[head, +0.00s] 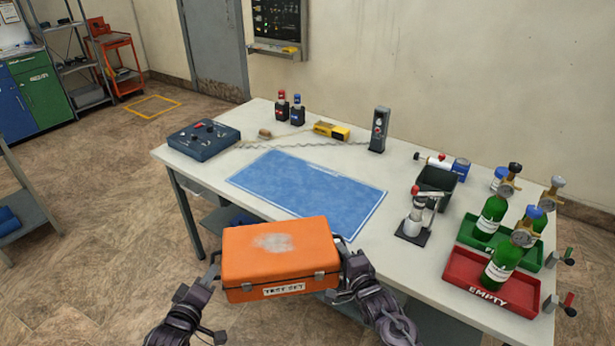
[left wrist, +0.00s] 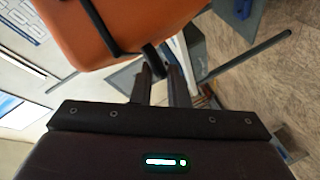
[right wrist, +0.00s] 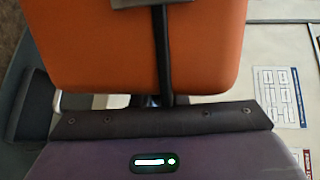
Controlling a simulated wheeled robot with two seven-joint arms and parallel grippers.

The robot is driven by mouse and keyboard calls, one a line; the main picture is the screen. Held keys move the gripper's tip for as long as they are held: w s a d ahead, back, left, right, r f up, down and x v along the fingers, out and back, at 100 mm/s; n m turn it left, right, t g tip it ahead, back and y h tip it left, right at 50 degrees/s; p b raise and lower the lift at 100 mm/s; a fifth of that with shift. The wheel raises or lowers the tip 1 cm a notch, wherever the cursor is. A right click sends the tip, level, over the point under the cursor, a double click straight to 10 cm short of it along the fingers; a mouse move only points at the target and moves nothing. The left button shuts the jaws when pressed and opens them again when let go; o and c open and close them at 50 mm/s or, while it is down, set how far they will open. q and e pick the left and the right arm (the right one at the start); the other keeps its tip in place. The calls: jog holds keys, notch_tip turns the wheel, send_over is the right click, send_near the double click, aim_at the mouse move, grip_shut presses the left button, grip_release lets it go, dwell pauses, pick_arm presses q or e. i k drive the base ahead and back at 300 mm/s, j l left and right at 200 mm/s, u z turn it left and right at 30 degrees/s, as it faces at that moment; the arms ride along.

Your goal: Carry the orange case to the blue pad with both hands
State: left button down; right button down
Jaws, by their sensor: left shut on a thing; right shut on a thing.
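The orange case (head: 280,257), labelled "TEST SET", is held up at the front edge of the table, in front of the blue pad (head: 308,185). The pad lies flat and bare on the table. My left gripper (head: 213,268) is shut at the case's left end, and my right gripper (head: 345,268) is shut at its right end. The case also fills the top of the left wrist view (left wrist: 120,25) and of the right wrist view (right wrist: 100,45). The exact grip on the handles is partly hidden in the wrist views.
The white table (head: 205,185) holds a dark blue control box (head: 204,138) left of the pad. A grey-black stand device (head: 414,220) and a dark green bin (head: 436,188) are right of it. Green bottles stand in a green tray (head: 467,236) and a red tray (head: 460,275) at far right.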

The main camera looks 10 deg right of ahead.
aim_at(305, 186)
jog(key=i+l, duration=0.2)
jog(key=i, duration=0.25)
jog(key=i+l, duration=0.15)
jog(key=i, duration=0.25)
jog(key=i+l, duration=0.2)
jog(key=i, duration=0.25)
